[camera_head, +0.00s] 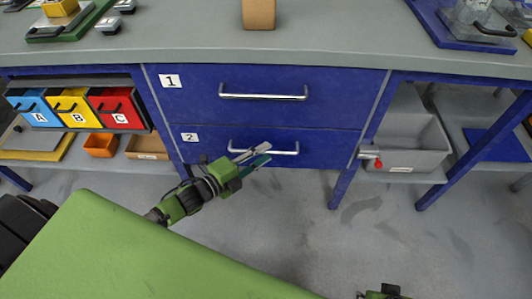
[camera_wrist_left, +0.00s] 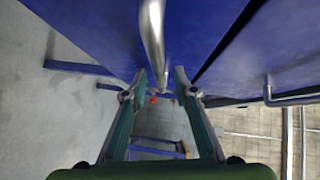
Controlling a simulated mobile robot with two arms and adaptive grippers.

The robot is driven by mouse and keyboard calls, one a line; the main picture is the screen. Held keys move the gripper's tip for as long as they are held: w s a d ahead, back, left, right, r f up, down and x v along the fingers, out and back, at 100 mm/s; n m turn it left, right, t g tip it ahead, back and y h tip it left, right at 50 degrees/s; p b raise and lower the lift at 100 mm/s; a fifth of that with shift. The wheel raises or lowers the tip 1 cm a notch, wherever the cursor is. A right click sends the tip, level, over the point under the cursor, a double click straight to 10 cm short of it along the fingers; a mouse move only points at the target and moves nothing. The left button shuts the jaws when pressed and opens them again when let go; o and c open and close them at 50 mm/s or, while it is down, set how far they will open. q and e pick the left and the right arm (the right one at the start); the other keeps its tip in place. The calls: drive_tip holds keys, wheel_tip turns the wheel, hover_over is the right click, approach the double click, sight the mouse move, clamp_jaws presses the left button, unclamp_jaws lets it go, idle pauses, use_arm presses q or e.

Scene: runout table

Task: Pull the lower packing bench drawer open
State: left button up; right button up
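The lower drawer (camera_head: 212,146), blue and labelled 2, is flush with the bench front. Its silver bar handle (camera_head: 285,152) runs across its face. My left gripper (camera_head: 258,156) is in front of this handle and overlaps its left half. In the left wrist view, the two fingers of my left gripper (camera_wrist_left: 157,82) are apart, with a silver handle bar (camera_wrist_left: 152,38) lined up between them. Contact with the bar cannot be told. A small green and black part of my right arm (camera_head: 385,293) shows at the bottom edge; its fingers are hidden.
The upper drawer (camera_head: 190,97), labelled 1, is shut above. Coloured bins A, B and C (camera_head: 75,106) stand on the left shelf. A grey bin (camera_head: 405,130) and a red-tipped part (camera_head: 372,155) are at right. The floor (camera_head: 310,235) below the drawers is clear.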

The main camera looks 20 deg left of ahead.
use_arm(q)
drive_tip(key=shift+x, duration=0.85)
use_arm(e)
drive_tip(key=shift+r, duration=0.55)
use_arm(q)
drive_tip(key=shift+c, duration=0.2)
clamp_jaws()
drive_tip(key=shift+s+d, duration=0.1)
